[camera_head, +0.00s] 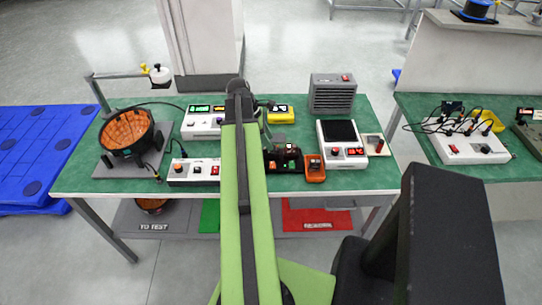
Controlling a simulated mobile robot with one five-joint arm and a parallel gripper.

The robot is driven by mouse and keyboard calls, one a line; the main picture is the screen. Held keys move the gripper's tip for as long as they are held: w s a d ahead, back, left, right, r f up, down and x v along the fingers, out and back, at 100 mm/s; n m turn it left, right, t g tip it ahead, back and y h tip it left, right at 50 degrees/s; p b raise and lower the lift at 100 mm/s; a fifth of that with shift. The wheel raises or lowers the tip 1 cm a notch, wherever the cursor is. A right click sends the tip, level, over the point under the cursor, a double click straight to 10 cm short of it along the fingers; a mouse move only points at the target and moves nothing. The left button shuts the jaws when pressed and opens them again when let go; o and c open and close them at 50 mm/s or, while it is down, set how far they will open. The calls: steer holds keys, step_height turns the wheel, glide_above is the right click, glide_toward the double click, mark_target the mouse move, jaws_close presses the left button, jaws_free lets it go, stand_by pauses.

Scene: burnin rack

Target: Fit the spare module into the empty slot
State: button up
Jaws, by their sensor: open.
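A dark rack (286,168) stands near the front edge of the green-topped table, just right of my arm. Small red and green lights show on it; its left part is hidden behind my arm, and I cannot make out an empty slot. An orange unit with a dark face (315,169) stands just right of the rack; I cannot tell whether it is the spare module. My gripper (268,138) is small and partly hidden at the end of the green arm, above and behind the rack. It is open, and I see nothing held in it.
A red mat (315,219) lies below. Another bench is at right.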

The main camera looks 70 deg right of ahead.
steer(key=b+x, duration=0.3)
steer(key=x, duration=0.1)
steer(key=shift+d+f, duration=0.15)
steer(key=shift+f, duration=0.1)
steer(key=shift+r, duration=0.2)
jaws_close()
